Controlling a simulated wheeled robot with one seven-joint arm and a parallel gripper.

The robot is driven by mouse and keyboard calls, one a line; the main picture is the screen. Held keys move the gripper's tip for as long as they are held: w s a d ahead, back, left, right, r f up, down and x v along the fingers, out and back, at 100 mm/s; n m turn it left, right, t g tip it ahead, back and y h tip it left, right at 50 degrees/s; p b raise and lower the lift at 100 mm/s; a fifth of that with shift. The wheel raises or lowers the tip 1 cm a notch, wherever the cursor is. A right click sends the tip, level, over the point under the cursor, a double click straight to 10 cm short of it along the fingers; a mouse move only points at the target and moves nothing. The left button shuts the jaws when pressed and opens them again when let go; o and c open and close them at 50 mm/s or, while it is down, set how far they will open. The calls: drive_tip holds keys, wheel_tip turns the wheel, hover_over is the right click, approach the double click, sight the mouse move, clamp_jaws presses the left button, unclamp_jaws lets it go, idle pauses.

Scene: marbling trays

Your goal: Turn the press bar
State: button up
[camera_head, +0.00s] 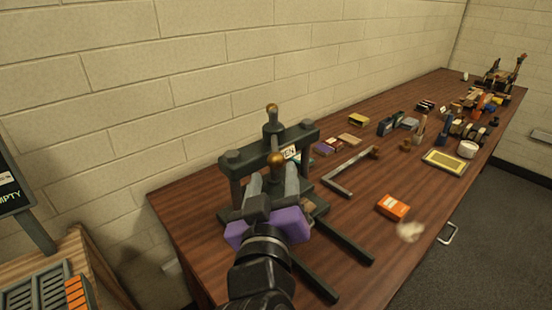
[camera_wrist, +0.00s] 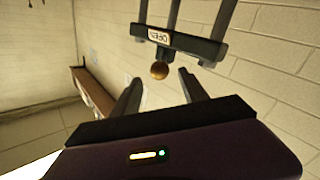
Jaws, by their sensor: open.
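The dark press (camera_head: 236,158) stands at the near left end of the wooden table. Its press bar has a brass knob (camera_head: 276,159) at the end towards me and another brass knob (camera_head: 272,107) higher at the far end. My gripper (camera_head: 273,180) is open in front of the press, its two grey fingers pointing at the near knob. In the wrist view the knob (camera_wrist: 160,70) appears centred just beyond the gap between the fingertips (camera_wrist: 159,80), apparently untouched. An "OPEN" sign (camera_wrist: 159,37) is on the press crosspiece. My purple gripper body hides the lower press.
Dark rails (camera_head: 345,245) extend from the press across the table (camera_head: 190,215). An L-shaped metal rod (camera_head: 345,180) and an orange box (camera_head: 393,207) lie to the right. Several small objects crowd the far table. A brick wall is behind.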

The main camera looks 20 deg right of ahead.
sight(276, 166)
drive_tip(key=p+x, duration=0.1)
drive_tip(key=x, duration=0.5)
drive_tip(key=shift+w+d, duration=0.1)
clamp_jaws()
idle(1.3)
